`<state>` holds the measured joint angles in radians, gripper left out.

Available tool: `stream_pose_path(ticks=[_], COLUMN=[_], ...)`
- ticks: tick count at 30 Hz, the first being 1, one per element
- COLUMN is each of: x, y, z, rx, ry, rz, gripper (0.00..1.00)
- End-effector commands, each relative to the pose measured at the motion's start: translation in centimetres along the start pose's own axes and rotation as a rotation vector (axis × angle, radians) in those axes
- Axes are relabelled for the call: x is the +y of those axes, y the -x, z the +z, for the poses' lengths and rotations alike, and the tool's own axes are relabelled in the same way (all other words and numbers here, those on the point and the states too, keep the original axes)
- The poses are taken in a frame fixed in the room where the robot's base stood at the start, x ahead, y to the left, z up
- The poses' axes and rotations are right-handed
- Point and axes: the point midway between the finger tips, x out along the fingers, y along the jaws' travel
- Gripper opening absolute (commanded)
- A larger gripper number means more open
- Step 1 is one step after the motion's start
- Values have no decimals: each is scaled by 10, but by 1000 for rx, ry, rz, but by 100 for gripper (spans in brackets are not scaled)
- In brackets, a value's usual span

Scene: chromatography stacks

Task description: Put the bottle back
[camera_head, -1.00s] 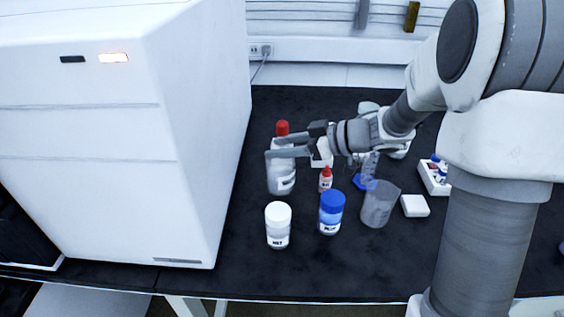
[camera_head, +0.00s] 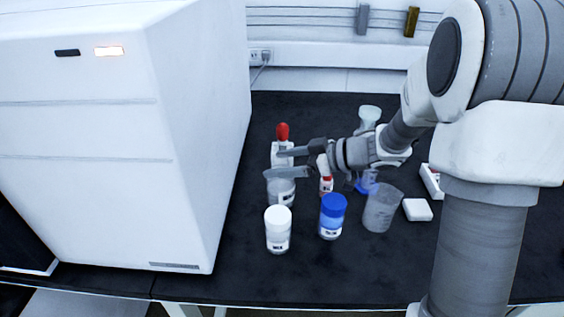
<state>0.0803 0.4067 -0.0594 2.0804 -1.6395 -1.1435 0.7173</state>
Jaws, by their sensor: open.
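My gripper (camera_head: 276,163) is open, with its fingers pointing left above the black bench. A bottle with a red cap (camera_head: 282,132) stands behind the fingers, and they hide part of its white body. A clear vessel (camera_head: 281,190) stands below and in front of the fingers, its top partly covered. A white-capped bottle (camera_head: 277,230) and a blue-capped bottle (camera_head: 332,217) stand upright nearer the front. A small red-and-white bottle (camera_head: 326,186) is partly hidden under my gripper. I cannot tell whether the fingers touch anything or which bottle the task means.
A large white instrument (camera_head: 180,140) fills the left. A clear beaker (camera_head: 381,208) and a small white box (camera_head: 417,210) stand right of the blue-capped bottle. Another vessel (camera_head: 369,116) is behind my wrist. The bench (camera_head: 350,275) is clear along its front edge.

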Motion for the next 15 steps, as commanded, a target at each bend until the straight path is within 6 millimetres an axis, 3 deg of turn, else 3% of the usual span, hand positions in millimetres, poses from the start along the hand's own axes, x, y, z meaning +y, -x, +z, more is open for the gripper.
stream_pose_path(ticks=[5,15], x=[0,1], y=[2,67], z=[-4,-6], rx=[1,0], ry=[1,-2], rz=[1,5], gripper=[81,81])
